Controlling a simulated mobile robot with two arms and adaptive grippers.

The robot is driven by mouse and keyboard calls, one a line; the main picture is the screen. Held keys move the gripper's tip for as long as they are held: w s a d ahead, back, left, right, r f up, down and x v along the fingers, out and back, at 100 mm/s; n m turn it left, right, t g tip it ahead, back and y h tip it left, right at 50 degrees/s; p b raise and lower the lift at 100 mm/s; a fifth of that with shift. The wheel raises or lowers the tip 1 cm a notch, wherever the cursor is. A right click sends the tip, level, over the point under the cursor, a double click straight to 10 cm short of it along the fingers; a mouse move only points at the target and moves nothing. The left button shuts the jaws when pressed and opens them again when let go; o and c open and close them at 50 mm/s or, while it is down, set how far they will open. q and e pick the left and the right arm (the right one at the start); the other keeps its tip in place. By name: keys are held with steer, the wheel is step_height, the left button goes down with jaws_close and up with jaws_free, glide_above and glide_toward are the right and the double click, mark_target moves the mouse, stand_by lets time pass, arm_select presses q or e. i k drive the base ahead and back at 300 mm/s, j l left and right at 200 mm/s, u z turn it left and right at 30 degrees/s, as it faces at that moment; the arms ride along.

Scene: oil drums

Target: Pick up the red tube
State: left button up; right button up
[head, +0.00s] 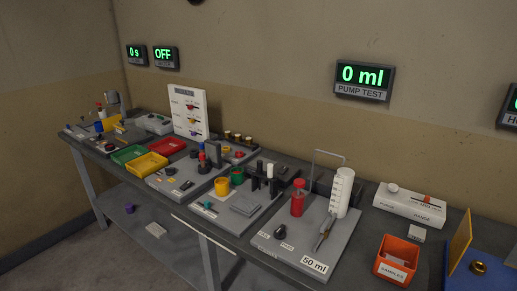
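A red upright cylinder with a red cap (297,200) stands on a grey board right of the middle of the bench, beside a tall white graduated cylinder (342,192). A much smaller, thin red piece (202,158) stands on another grey board further left. I cannot tell which of these is the red tube. A dark rack (256,183) left of the red cylinder holds black and white upright pieces. Neither of my grippers shows in the head view.
The long grey bench (240,222) is crowded with boards. Red, yellow (150,163) and green bins stand at the left. An orange SAMPLES bin (398,253) and a white box (410,205) stand at the right. A wall display reads 0 ml (363,76).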

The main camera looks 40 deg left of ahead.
mark_target(202, 157)
steer(key=u, duration=1.55)
steer(key=i+j+u, duration=0.1)
steer(key=j, duration=0.1)
